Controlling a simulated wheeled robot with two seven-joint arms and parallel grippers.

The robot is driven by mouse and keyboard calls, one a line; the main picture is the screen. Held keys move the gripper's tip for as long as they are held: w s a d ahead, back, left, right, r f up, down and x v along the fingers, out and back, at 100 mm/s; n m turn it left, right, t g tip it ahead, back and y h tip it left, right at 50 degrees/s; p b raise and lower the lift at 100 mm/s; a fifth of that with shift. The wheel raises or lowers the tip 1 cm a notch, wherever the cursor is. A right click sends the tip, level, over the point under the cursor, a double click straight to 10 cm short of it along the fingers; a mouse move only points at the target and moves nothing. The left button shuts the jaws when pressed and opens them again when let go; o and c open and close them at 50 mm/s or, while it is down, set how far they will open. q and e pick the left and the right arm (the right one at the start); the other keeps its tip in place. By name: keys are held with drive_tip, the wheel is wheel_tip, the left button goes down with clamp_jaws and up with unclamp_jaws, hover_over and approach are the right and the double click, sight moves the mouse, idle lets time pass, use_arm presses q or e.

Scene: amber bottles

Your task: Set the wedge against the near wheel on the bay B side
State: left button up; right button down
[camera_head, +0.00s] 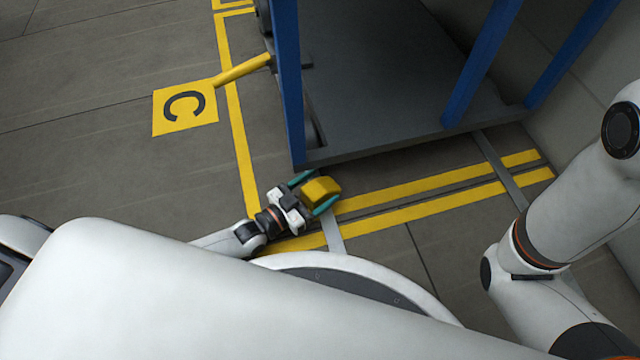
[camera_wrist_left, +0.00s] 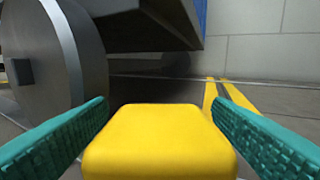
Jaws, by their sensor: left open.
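The yellow wedge (camera_head: 321,189) is a rounded block at the near edge of the cart, close to its near-left blue post. My left gripper (camera_head: 315,191) is open, with its teal fingers on either side of the wedge. In the left wrist view the wedge (camera_wrist_left: 160,143) lies between the fingers, with small gaps beside it. A large grey wheel (camera_wrist_left: 38,50) stands at the left of that view, beyond the left finger and apart from the wedge. The wheel by the near post is mostly hidden in the head view. My right gripper is out of view.
The cart has a grey deck (camera_head: 390,70) and blue posts (camera_head: 287,80). A yellow floor sign (camera_head: 172,121) reads C, with a yellow bar (camera_head: 243,69) beside it. No B sign shows. Yellow lines (camera_head: 420,207) run along the near floor. A wall stands at the right.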

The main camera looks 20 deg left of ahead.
use_arm(q)
drive_tip(key=p+v, duration=0.4)
drive_tip(key=v, duration=0.5)
drive_tip(key=shift+s+a+r, duration=0.15)
drive_tip(key=shift+s+a, duration=0.1)
drive_tip(key=shift+s, duration=0.05)
drive_tip(key=shift+s+a+p, duration=0.3)
drive_tip(key=shift+s, duration=0.2)
